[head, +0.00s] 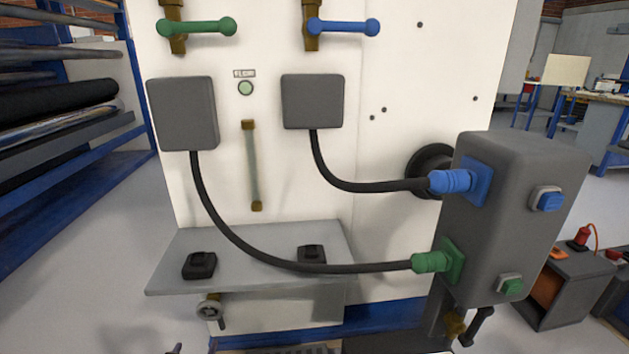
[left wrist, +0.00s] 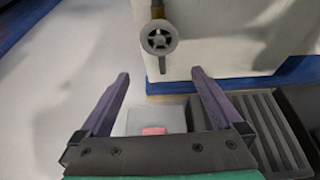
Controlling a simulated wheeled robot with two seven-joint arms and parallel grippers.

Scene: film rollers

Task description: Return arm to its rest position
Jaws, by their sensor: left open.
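My left gripper (left wrist: 160,75) is open in the left wrist view, its two purple fingers apart with nothing held between them. Past the fingers are a round grey handwheel (left wrist: 158,38) and, lower, a pale block with a red patch (left wrist: 154,130). In the head view only a small dark tip (head: 175,349), likely of my left gripper, shows at the bottom edge, below the handwheel (head: 209,308). The rest of my left arm is hidden. My right gripper is in neither view.
A white panel (head: 390,60) carries green (head: 200,27) and blue (head: 345,27) valve handles. Two cables plug into a grey box (head: 515,215) at right. A grey shelf (head: 250,240) juts out above the handwheel. Open floor lies left.

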